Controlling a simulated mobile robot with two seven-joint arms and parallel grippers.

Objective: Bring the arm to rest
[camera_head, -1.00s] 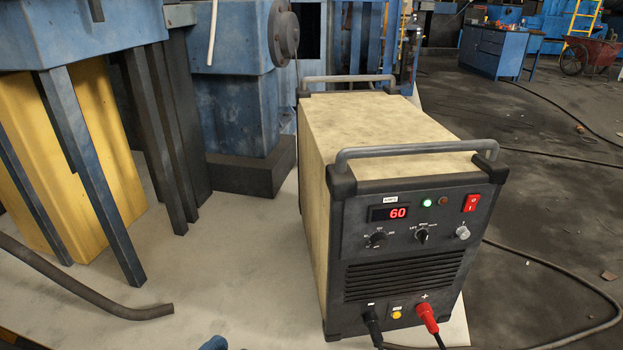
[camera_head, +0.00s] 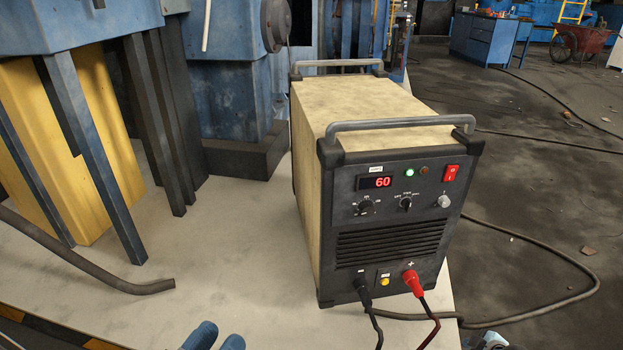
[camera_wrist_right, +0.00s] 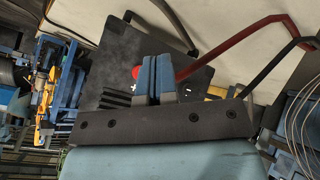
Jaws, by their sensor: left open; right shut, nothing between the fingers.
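My left gripper (camera_head: 217,338) shows only as two blue fingertips at the bottom edge of the head view. They stand apart with nothing between them, above the pale work surface. In the right wrist view, my right gripper (camera_wrist_right: 157,62) has its two blue fingers together and holds nothing. Behind it is the dark front of the welding machine (camera_wrist_right: 105,60), with a red plug and cables beside the fingers. In the head view, the welding machine (camera_head: 395,245) stands upright, with its display reading 60. A small grey part at the bottom right edge there is too cut off to identify.
A red plug (camera_head: 412,280) and a black plug (camera_head: 362,289) with hanging cables sit low on the welder's front. A bent dark pipe (camera_head: 80,262) lies at the left. Blue machinery (camera_head: 230,100) stands behind. The pale surface (camera_head: 225,255) between is clear.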

